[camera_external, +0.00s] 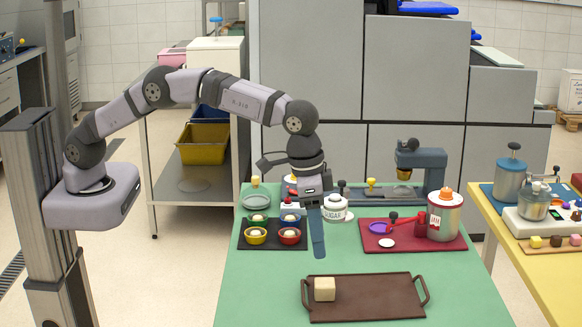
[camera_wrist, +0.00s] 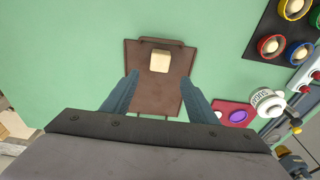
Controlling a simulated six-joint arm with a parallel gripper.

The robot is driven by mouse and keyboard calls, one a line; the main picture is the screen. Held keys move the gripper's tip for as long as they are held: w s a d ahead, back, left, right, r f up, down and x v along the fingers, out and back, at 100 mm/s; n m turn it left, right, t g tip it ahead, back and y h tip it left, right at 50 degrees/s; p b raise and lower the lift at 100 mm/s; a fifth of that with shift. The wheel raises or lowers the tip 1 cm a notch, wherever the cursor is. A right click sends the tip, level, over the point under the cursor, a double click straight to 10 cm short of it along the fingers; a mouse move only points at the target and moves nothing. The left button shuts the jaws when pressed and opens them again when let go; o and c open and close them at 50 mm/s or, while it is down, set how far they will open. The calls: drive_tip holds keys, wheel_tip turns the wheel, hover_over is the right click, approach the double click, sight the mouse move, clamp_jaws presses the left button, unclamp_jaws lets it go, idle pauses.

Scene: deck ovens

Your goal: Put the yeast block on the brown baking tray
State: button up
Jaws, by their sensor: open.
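The yeast block (camera_external: 325,289) is a pale cream cube. It rests on the left part of the brown baking tray (camera_external: 380,296), which lies at the front of the green table and has a handle at each end. In the wrist view the block (camera_wrist: 160,61) sits near the tray's far end, and the brown tray (camera_wrist: 140,85) lies below my gripper. My gripper (camera_external: 318,252) points down above the table, behind and above the tray. In the wrist view its two blue fingers (camera_wrist: 158,84) are spread apart with nothing between them, clear of the block.
A dark mat (camera_external: 272,234) with several coloured bowls lies behind left. A white sugar jar (camera_external: 334,208) stands close behind my gripper. A red tray (camera_external: 400,242) holds a jam pot (camera_external: 444,215). The green table (camera_external: 255,290) is free left of the brown tray.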

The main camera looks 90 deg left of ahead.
drive_tip(key=s+a+f, duration=0.1)
drive_tip(key=s+a, duration=0.5)
drive_tip(key=s, duration=0.5)
drive_tip(key=s+a+f+g, duration=0.1)
drive_tip(key=s+a, duration=0.5)
drive_tip(key=s, duration=0.5)
drive_tip(key=s+a+f, duration=0.1)
drive_tip(key=s+a, duration=0.6)
drive_tip(key=s, duration=0.4)
drive_tip(key=shift+s+f+g, duration=0.2)
drive_tip(key=shift+s+g, duration=0.15)
drive_tip(key=shift+g, duration=0.05)
